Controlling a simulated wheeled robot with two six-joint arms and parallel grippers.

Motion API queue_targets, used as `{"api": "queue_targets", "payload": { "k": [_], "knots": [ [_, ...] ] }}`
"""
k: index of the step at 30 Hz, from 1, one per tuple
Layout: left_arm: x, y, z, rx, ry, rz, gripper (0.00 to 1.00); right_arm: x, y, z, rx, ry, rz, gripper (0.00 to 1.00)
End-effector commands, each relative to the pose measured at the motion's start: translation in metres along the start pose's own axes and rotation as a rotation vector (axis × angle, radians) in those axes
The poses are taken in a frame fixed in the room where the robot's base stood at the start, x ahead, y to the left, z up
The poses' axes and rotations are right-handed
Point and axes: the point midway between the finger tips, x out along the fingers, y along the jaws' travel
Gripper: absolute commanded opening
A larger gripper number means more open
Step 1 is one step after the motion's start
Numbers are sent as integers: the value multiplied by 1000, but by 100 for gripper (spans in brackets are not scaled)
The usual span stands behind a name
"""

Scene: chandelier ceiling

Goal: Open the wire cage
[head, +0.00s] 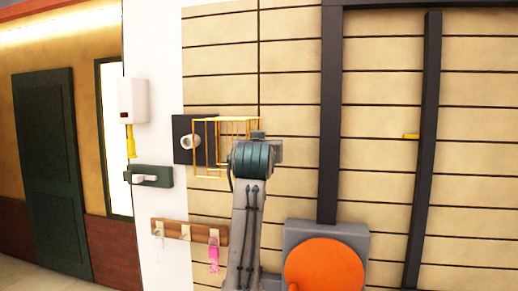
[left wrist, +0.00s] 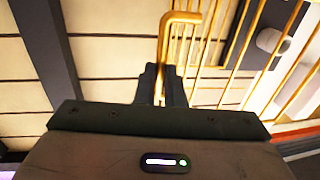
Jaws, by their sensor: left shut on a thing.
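The wire cage (head: 207,119) is a yellow wire frame at a dark square plate (head: 182,126) on the wall. A white round knob (head: 190,142) on the plate shows at the cage's left side. My left gripper (head: 262,135) is at the cage's right side, its fingers mostly hidden behind my wrist in the head view. In the left wrist view, my left gripper (left wrist: 161,84) is shut on a golden bent bar (left wrist: 165,42) of the cage, whose golden wires (left wrist: 240,40) run to the right. I cannot tell how far the cage stands open. My right gripper is not in view.
A white box with a yellow handle (head: 131,105), a green-backed lever (head: 148,176) and a hook rail (head: 190,231) with a pink tag (head: 214,255) are on the wall left of my arm. An orange disc (head: 325,265) is at lower right. Dark posts (head: 331,110) stand right.

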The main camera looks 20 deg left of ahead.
Motion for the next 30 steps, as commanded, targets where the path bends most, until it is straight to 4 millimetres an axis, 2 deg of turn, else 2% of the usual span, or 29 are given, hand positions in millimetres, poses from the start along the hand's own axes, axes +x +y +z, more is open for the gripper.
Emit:
{"api": "queue_targets", "payload": {
  "k": [16, 18, 20, 30],
  "knots": [
    [2, 1, 0, 0, 1, -22, 0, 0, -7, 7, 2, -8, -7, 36],
    [2, 1, -1, 0, 2, -22, 18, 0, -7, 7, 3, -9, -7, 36],
    [2, 1, 0, 0, 1, -22, 30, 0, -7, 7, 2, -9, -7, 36],
    [-1, 1, 2, 0, 0, -23, 30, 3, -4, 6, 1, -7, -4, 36]
  ]
}}
